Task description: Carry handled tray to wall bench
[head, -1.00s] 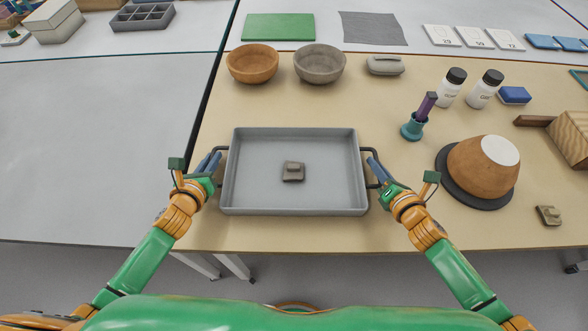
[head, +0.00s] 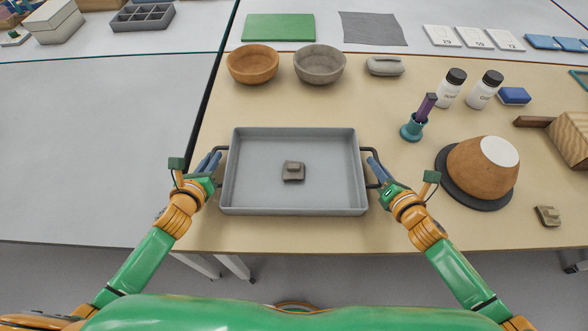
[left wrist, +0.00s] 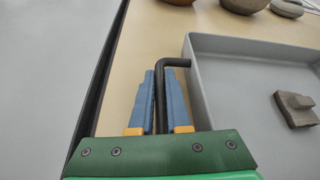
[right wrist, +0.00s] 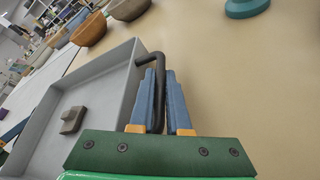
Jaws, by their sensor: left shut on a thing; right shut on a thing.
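The grey handled tray (head: 255,190) is in front of me at the near part of the tan bench, with a black handle at each end. A small grey-brown sherd (head: 293,171) lies in it near the middle. My left gripper (head: 211,164) is shut on the tray's left handle (left wrist: 161,90); the bar shows between the blue fingers in the left wrist view. My right gripper (head: 374,169) is shut on the right handle (right wrist: 157,80), seen between the fingers in the right wrist view. I cannot tell whether the tray touches the bench.
Behind the tray stand an orange-brown bowl (head: 253,64) and a grey bowl (head: 320,64). To the right are a teal holder (head: 413,131), two white bottles, an upturned brown bowl (head: 482,166) on a dark disc, and another sherd (head: 548,216). The grey bench (head: 100,150) at left is clear nearby.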

